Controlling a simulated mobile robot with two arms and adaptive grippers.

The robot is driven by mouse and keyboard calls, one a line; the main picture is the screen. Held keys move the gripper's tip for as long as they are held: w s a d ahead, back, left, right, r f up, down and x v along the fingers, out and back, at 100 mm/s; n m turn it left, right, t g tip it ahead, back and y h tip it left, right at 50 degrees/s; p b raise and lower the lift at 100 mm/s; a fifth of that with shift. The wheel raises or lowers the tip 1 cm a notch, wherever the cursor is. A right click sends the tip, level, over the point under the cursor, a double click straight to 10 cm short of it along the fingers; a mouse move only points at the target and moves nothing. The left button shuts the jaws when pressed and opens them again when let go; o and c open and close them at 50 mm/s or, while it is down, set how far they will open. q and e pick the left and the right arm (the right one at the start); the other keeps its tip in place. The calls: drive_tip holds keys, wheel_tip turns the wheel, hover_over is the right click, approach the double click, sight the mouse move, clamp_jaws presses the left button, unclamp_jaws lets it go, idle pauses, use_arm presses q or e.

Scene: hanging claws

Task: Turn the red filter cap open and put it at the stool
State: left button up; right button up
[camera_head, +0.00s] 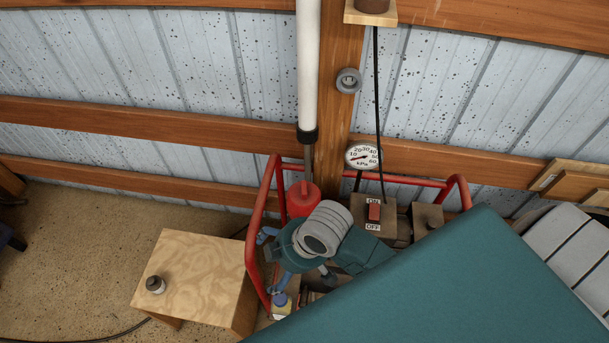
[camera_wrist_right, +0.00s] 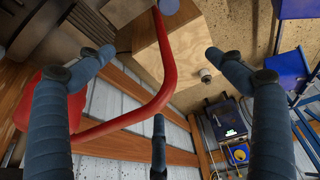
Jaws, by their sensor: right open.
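The red filter cap (camera_head: 303,199) sits upright within the red tube frame, below the white pipe, just behind my right wrist in the head view. A rounded red body (camera_wrist_right: 35,100), probably the same part, shows at the left of the wrist view, partly behind a finger. My right gripper (camera_head: 268,263) is open at the frame's left side, with blue fingers spread. In the wrist view my right gripper (camera_wrist_right: 161,60) has nothing clasped, and a red tube crosses between its fingers. The wooden stool (camera_head: 205,262) stands left of the frame; it also shows in the wrist view (camera_wrist_right: 165,50). My left gripper is out of view.
A small dark-topped bottle (camera_head: 155,284) stands on the stool's left part; the rest of its top is clear. The red tube frame (camera_head: 257,210) stands close to my fingers. A pressure gauge (camera_head: 363,156) and an ON/OFF switch box (camera_head: 374,213) are to the right.

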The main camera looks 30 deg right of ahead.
drive_tip(key=w+a+r+n+g, duration=0.1)
drive_tip(key=w+a+r+n, duration=0.15)
drive_tip(key=n, duration=0.35)
wheel_tip(320, 180, up, 6)
drive_tip(key=n+g+h, duration=0.3)
drive_tip(key=n, duration=0.7)
hover_over(305, 198)
drive_tip(key=w+d, duration=0.2)
drive_tip(key=w, duration=0.1)
drive_tip(key=shift+s+a+f, duration=0.2)
drive_tip(key=shift+s+a, duration=0.05)
wheel_tip(305, 198, down, 11)
drive_tip(key=shift+a+r+p, duration=0.1)
drive_tip(key=shift+r+p, duration=0.1)
drive_tip(key=shift+p, duration=0.15)
